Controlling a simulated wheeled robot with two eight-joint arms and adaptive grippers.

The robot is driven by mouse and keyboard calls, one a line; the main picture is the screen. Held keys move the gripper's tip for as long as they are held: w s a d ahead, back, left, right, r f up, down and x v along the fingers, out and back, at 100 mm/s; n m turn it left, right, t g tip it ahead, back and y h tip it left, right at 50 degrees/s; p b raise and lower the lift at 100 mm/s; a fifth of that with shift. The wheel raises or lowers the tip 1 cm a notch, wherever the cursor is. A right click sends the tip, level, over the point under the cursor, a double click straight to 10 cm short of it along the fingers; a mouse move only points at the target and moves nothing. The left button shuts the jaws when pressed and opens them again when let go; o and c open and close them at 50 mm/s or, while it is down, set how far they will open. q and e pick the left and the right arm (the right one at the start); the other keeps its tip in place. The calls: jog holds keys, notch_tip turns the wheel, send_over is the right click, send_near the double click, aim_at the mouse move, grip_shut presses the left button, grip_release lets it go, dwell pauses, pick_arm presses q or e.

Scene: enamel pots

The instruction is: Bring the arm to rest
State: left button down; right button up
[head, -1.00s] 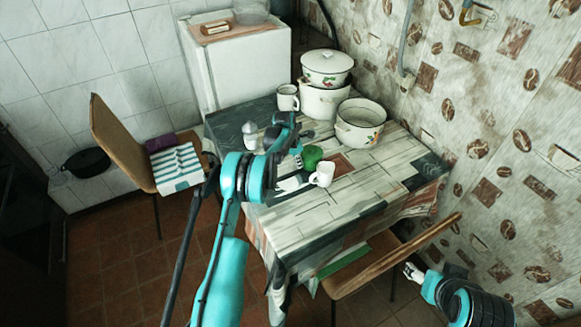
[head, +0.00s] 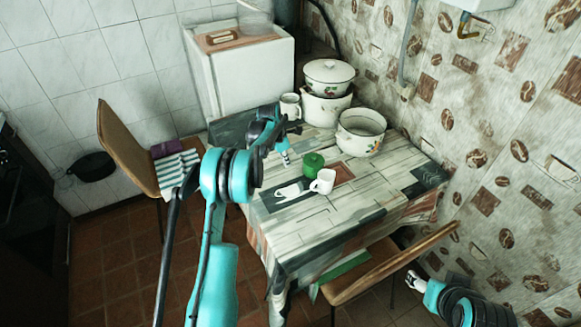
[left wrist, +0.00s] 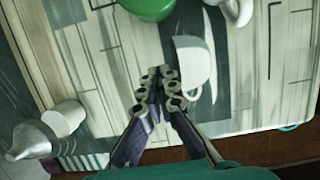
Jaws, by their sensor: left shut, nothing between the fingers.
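My left gripper (head: 286,157) is shut and empty over the table's left half. In the left wrist view its fingertips (left wrist: 160,85) meet beside a white cup shape (left wrist: 193,65) that looks flat on the cloth. A green container (head: 313,164) and a white mug (head: 323,181) stand to the right of the left gripper in the head view, apart from it. My right gripper (head: 415,281) is low at the right, beside the chair and below the tabletop. Its fingers are too small to judge.
The table (head: 300,225) has free room at its front. An open pot (head: 361,132), a lidded pot (head: 328,80) and another mug (head: 290,106) stand at its back. A grey-topped shaker (left wrist: 35,139) shows in the left wrist view. Chairs stand left (head: 125,145) and front (head: 390,264).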

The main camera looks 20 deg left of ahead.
pick_arm(q)
jog(key=shift+v, duration=0.9)
jog(key=s+d+r+m+t, duration=0.1)
jog(key=s+d+r+m, duration=0.25)
jog(key=s+r, duration=0.2)
jog(key=s+d+r+m+y, duration=0.1)
jog(key=s+d+r+m, duration=0.2)
jog(key=s+r+m, duration=0.3)
jog(key=s+d+r+m+t, duration=0.1)
jog(key=s+d+r+m, duration=0.3)
jog(key=r, duration=0.3)
jog(key=s+d+f+m+t, duration=0.1)
jog(key=s+d+m, duration=0.1)
jog(key=s+m, duration=0.5)
jog(key=s+d+f+m+t, duration=0.1)
jog(key=s+m, duration=0.6)
jog(key=s, duration=0.9)
jog(key=shift+s+d+f+t+y, duration=0.25)
jog(key=shift+d+t+y, duration=0.2)
jog(key=shift+d, duration=0.3)
